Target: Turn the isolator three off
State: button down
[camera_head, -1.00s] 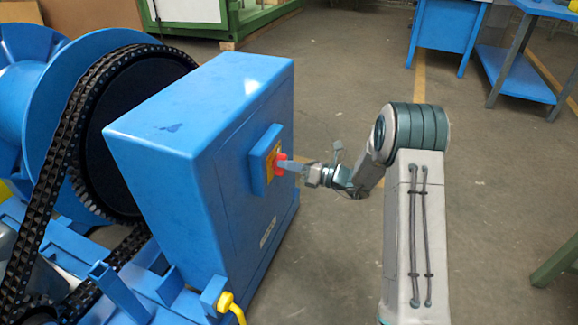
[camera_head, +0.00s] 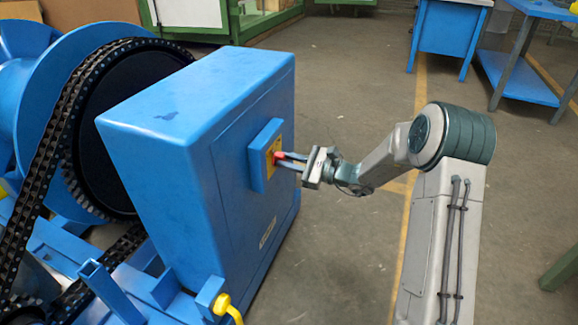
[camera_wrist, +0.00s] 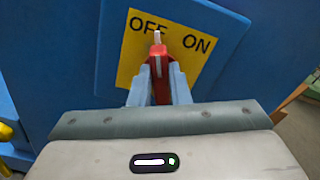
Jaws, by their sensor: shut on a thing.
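The isolator is a red handle (camera_wrist: 159,64) with a white tip on a yellow plate (camera_wrist: 190,62) marked OFF and ON. In the wrist view the handle's tip points between the two words, closer to OFF. My gripper (camera_wrist: 160,84) is shut on the red handle, with one finger on each side of it. In the head view the red handle (camera_head: 281,156) sticks out from the side of a blue cabinet (camera_head: 232,190), and my gripper (camera_head: 288,161) reaches it from the right. The number of this isolator cannot be read.
A large black chain wheel (camera_head: 125,125) with its chain (camera_head: 40,195) stands left of the cabinet. A yellow handle (camera_head: 229,306) is at the cabinet's lower front. A blue workbench (camera_head: 515,78) stands at the back right. The floor right of the cabinet is open.

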jog(key=shift+s+f+n+b, duration=0.1)
jog(key=shift+f+n+b, duration=0.1)
jog(key=shift+n+b, duration=1.7)
jog(key=shift+n, duration=0.4)
jog(key=c, duration=1.4)
grip_release()
jog(key=shift+r, duration=0.1)
jog(key=shift+o, duration=0.2)
jog(key=p+v, duration=0.4)
jog(key=v, duration=0.9)
jog(key=shift+d+p, duration=0.3)
jog(key=shift+d, duration=0.1)
jog(key=shift+s, duration=0.1)
